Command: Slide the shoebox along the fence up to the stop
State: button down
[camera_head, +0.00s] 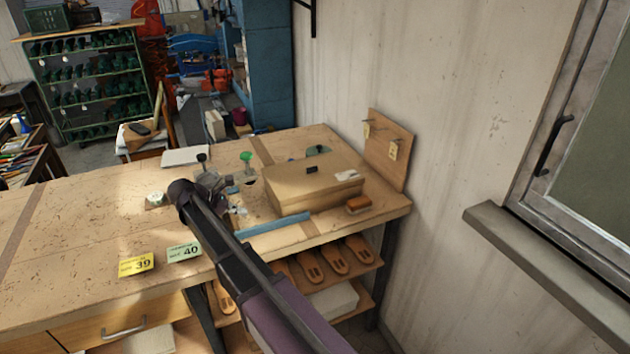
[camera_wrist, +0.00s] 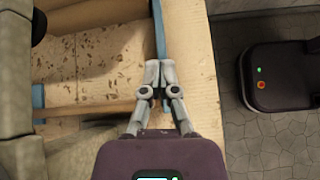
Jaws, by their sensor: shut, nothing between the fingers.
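The shoebox (camera_head: 305,188) is a tan lidded box with a pale label, lying flat at the right end of the bench. Its edge seems to show at the top of the wrist view (camera_wrist: 95,17). The fence is a blue strip (camera_head: 272,225) along the box's front side; it also shows in the wrist view (camera_wrist: 159,28). A blue-edged piece (camera_wrist: 38,97) at the wrist view's left may be the stop. My gripper (camera_head: 240,208) is left of the box, partly hidden by my arm. In the wrist view it is shut and empty (camera_wrist: 154,68), close to the fence.
An upright wooden board (camera_head: 388,150) stands behind the box by the wall. Sandals (camera_head: 335,258) lie on the shelf below. The bench's left is mostly clear.

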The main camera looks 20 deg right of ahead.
aim_at(315, 191)
jog(key=shift+w+a+r+n+h, duration=0.4)
jog(key=shift+w+a+r+n, duration=0.25)
jog(key=shift+w+r, duration=0.2)
jog(key=shift+s, duration=0.1)
jog(key=d, duration=1.6)
jog(key=d+f, duration=0.1)
jog(key=d, duration=0.8)
jog(key=shift+w+b, duration=0.3)
jog(key=shift+w, duration=0.1)
jog(key=shift+f+b, duration=0.2)
jog(key=shift+b, duration=0.1)
jog(key=shift+s, duration=0.1)
jog(key=shift+s+a, duration=0.1)
jog(key=shift+a, duration=0.1)
